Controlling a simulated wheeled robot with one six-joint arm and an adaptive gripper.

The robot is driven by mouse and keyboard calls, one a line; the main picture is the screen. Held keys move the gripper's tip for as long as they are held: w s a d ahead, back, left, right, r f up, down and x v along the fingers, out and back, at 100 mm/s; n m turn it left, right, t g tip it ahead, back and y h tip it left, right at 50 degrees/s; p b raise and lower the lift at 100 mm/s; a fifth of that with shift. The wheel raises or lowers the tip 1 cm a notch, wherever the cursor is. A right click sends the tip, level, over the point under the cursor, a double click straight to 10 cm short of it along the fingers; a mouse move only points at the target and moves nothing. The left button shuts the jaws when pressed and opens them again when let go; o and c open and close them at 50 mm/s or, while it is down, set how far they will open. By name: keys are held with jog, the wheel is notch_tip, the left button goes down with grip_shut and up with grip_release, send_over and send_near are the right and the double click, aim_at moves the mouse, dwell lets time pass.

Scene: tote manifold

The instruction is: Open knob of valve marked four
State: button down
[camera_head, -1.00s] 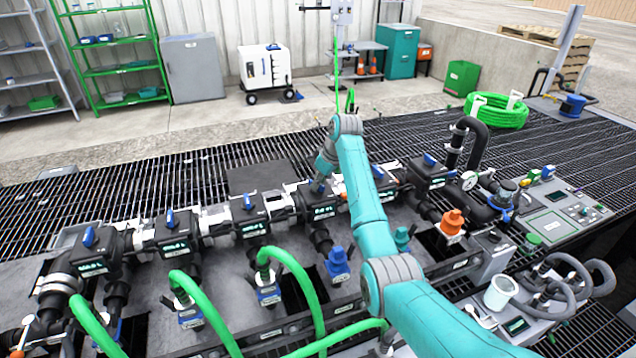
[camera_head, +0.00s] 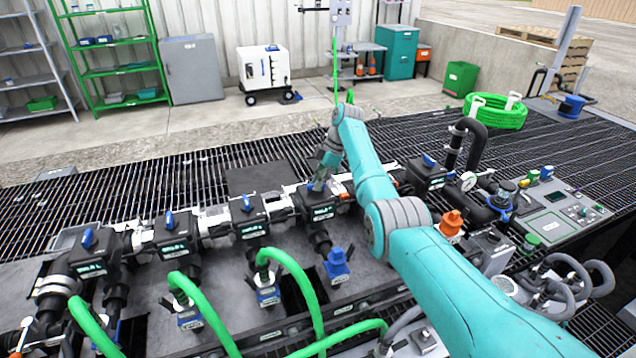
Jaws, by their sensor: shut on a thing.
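A row of black valves with blue knobs runs along the manifold. My gripper (camera_head: 318,186) is at the top of the fourth valve block from the left (camera_head: 318,212), shut on its knob. That knob is hidden by my gripper, so its angle cannot be told. Blue knobs show on the first (camera_head: 88,238), second (camera_head: 169,220) and third (camera_head: 247,203) valves from the left, and on one farther right (camera_head: 429,160). The label plates are too small to read for certain.
My teal arm crosses the manifold's right part and hides some of it. Green hoses (camera_head: 290,262) arch up in front of the valves. A blue fitting (camera_head: 337,265) and an orange one (camera_head: 451,222) stand near.

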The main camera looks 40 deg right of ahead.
jog(key=shift+n+g, duration=0.3)
jog(key=shift+n, duration=0.3)
jog(key=c, duration=1.1)
grip_release()
jog(key=shift+c, duration=0.2)
jog(key=shift+d+r, duration=0.1)
jog(key=v, duration=1.1)
jog(key=shift+d+r, duration=0.2)
jog(key=shift+r, duration=0.1)
